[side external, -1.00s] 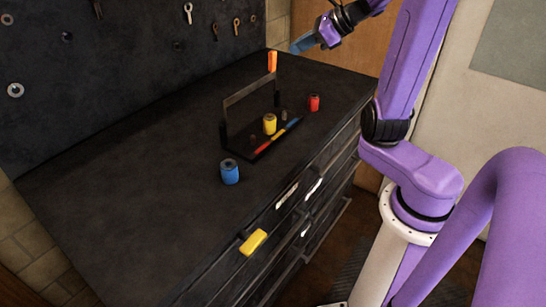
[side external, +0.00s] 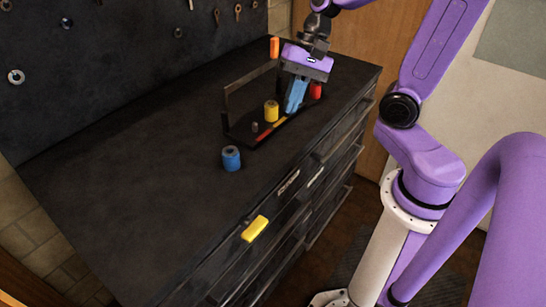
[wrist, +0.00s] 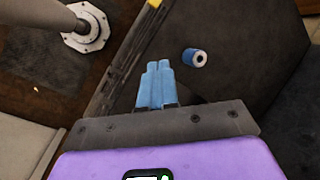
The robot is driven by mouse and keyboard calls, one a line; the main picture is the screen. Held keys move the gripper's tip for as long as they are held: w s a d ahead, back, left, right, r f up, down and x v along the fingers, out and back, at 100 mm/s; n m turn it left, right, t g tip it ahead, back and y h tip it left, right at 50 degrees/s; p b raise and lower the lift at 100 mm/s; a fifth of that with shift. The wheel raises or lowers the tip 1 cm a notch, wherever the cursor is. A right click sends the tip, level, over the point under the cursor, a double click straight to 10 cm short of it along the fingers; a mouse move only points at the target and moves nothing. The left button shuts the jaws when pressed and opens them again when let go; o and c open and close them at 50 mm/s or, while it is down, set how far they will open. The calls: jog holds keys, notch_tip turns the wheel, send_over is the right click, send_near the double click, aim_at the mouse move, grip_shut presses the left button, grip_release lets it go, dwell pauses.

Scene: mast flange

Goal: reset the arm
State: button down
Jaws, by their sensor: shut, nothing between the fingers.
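My gripper (side external: 294,108) is shut with nothing between its blue fingers and points down at the right end of the black stand. The closed fingers also show in the wrist view (wrist: 157,65). The stand (side external: 226,112) has an upright frame and a base with a coloured strip (side external: 279,121). A yellow ring-shaped cylinder (side external: 271,111) stands at the base. I cannot tell whether my fingers touch the stand.
The black bench top (side external: 130,190) is clear on the left. An orange piece (side external: 274,46) stands upright behind the stand. A dark pegboard (side external: 120,60) with hanging tools backs the bench.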

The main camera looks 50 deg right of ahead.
jog(key=s+a+f+n+h, duration=0.2)
jog(key=s+n, duration=1.2)
jog(key=n, duration=0.7)
jog(key=f+h, duration=0.1)
jog(key=h, duration=0.1)
jog(key=shift+s+a+g+h, duration=0.2)
jog(key=shift+g+h, duration=0.1)
jog(key=shift+h, duration=0.1)
